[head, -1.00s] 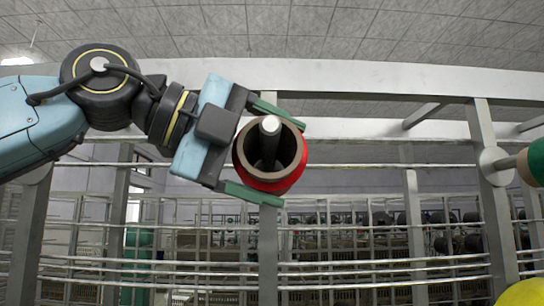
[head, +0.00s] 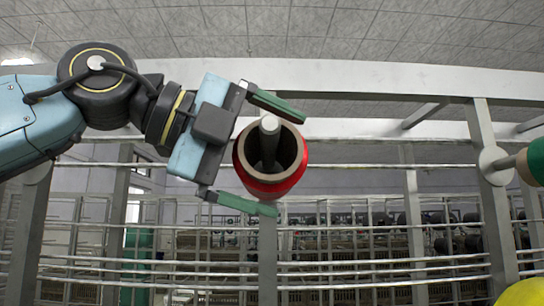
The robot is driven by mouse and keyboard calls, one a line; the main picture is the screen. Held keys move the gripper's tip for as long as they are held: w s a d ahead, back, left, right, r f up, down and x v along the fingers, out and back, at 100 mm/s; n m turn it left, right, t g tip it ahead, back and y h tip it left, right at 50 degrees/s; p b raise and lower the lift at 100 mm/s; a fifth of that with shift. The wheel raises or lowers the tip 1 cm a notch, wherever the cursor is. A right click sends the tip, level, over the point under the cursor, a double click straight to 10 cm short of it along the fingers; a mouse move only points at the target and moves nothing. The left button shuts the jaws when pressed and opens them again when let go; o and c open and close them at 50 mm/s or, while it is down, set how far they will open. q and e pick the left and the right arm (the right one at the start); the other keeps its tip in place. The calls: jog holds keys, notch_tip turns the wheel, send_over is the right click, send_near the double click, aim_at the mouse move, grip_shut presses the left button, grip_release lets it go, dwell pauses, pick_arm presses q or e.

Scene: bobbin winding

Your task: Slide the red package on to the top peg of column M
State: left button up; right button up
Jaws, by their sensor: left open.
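The red package (head: 285,187) is a hollow red roll with a brown core, its open end facing me. It sits around a grey peg (head: 269,126) whose rounded tip shows inside the core, in front of a grey upright post (head: 268,245). My left gripper (head: 290,160) comes in from the left. Its green-padded fingers are spread above and below the package, with gaps between the pads and the red surface. How far the package is along the peg is hard to tell. No column letter is readable. My right gripper is out of view.
At the right, another post (head: 487,130) carries a peg with a green package (head: 537,162) cut off by the edge. A yellow rounded thing (head: 522,293) fills the lower right corner. Horizontal rails cross behind, with a wide beam above.

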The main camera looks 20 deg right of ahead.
pick_arm(q)
jog(key=b+v, duration=0.2)
jog(key=v, duration=1.1)
jog(key=shift+s+f, duration=0.1)
